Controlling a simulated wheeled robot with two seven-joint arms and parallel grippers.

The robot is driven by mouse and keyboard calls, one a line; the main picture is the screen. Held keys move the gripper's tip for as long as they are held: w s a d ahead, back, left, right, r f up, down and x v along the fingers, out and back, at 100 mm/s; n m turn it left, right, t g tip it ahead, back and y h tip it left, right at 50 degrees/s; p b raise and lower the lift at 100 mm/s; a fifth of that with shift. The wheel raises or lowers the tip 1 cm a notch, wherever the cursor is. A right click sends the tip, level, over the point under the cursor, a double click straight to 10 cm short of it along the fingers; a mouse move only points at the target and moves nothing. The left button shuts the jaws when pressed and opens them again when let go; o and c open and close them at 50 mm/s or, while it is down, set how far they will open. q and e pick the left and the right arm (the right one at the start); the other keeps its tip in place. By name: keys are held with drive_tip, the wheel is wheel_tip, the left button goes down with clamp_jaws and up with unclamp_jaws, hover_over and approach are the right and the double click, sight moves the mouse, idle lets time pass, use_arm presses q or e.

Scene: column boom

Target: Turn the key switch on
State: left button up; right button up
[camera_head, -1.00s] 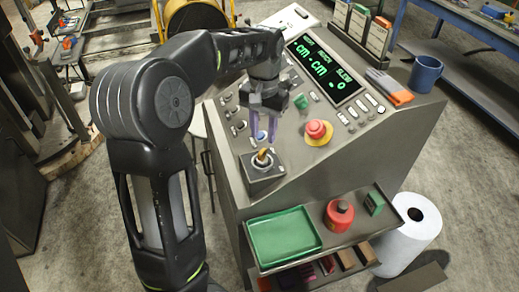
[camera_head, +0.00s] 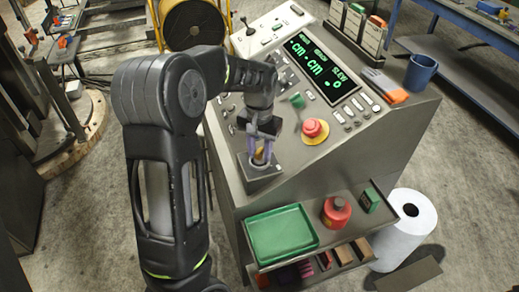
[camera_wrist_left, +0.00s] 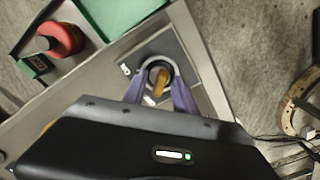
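The key switch box (camera_head: 262,182) sits on the lower left corner of the sloped grey console. In the left wrist view the switch (camera_wrist_left: 147,66) shows a round dark collar with a light ring, and an orange-yellow key (camera_wrist_left: 160,83) stands in it. My left gripper (camera_head: 260,158) is over the switch, with its two purple fingers pointing down at it. In the left wrist view the fingers are apart, one on each side of the key, with gaps visible between. The fingers partly hide the key in the head view. My right gripper is not in view.
A red emergency button (camera_head: 314,130) on a yellow base and a green knob (camera_head: 297,100) lie right of the switch. A green tray (camera_head: 283,236) and a red container (camera_head: 336,211) stand on the shelf below. A blue mug (camera_head: 421,72) is at the right.

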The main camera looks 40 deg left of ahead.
use_arm(q)
clamp_jaws()
idle(0.3)
drive_tip(key=shift+m+b, duration=0.35)
drive_tip(key=shift+m, duration=0.45)
idle(0.7)
drive_tip(key=shift+m+b, duration=0.35)
drive_tip(key=shift+m, duration=0.75)
drive_tip(key=shift+m+b, duration=0.6)
drive_tip(key=shift+m, duration=1.6)
drive_tip(key=shift+m+b, duration=0.3)
drive_tip(key=shift+m, duration=3.6)
